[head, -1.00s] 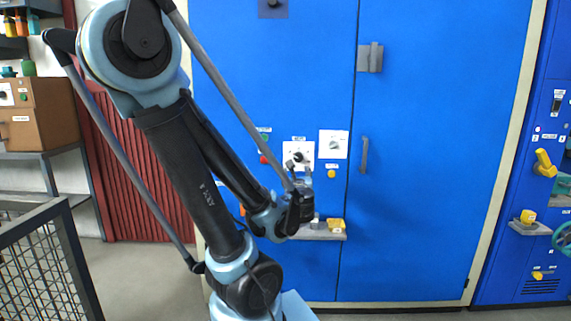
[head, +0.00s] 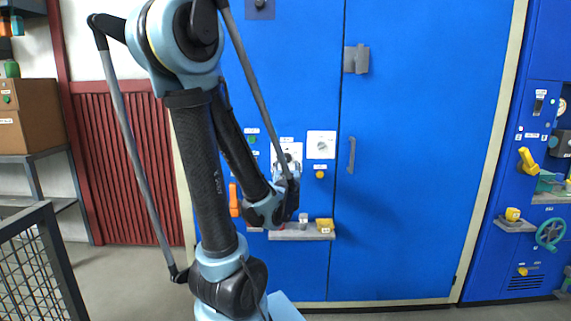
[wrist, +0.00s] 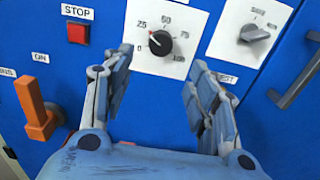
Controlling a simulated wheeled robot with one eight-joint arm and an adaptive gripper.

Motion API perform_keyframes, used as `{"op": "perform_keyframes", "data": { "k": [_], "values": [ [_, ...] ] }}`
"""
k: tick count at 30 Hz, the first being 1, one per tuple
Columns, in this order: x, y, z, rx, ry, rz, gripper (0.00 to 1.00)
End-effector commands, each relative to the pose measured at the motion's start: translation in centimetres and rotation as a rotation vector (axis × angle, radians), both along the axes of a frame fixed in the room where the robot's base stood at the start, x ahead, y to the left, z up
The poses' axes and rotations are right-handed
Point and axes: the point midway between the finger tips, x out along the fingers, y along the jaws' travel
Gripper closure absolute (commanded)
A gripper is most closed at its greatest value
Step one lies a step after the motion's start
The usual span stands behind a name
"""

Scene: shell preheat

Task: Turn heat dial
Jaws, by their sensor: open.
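A black round dial (wrist: 160,43) with a red mark sits on a white plate numbered 25, 50, 75 and 100 on the blue cabinet front. Its pointer is toward the upper left, near 25. My gripper (wrist: 157,80) is open and empty. In the wrist view its fingers stand either side of and below the dial, apart from it. In the head view, my gripper (head: 286,170) is in front of the dial's plate (head: 290,148) and hides part of it. A second, grey dial (wrist: 254,33) on a white plate is to the right.
A red STOP button (wrist: 77,33) is left of the dial. An orange lever (wrist: 35,110) sticks out at the lower left. A door handle (head: 351,155) is at the right. A small shelf with a yellow block (head: 324,225) is below. A mesh barrier (head: 40,270) stands at the left.

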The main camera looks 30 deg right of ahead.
Motion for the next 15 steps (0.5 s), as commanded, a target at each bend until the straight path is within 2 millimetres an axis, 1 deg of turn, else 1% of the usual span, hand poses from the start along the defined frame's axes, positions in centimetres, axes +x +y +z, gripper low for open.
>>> {"op": "perform_keyframes", "data": {
  "k": [1, 15],
  "values": [
    [0.7, -0.3, 0.0, 0.0, 0.0, 0.004, 0.47],
    [6.1, -3.7, 0.0, 0.0, 0.0, 0.002, 0.47]
  ]
}}
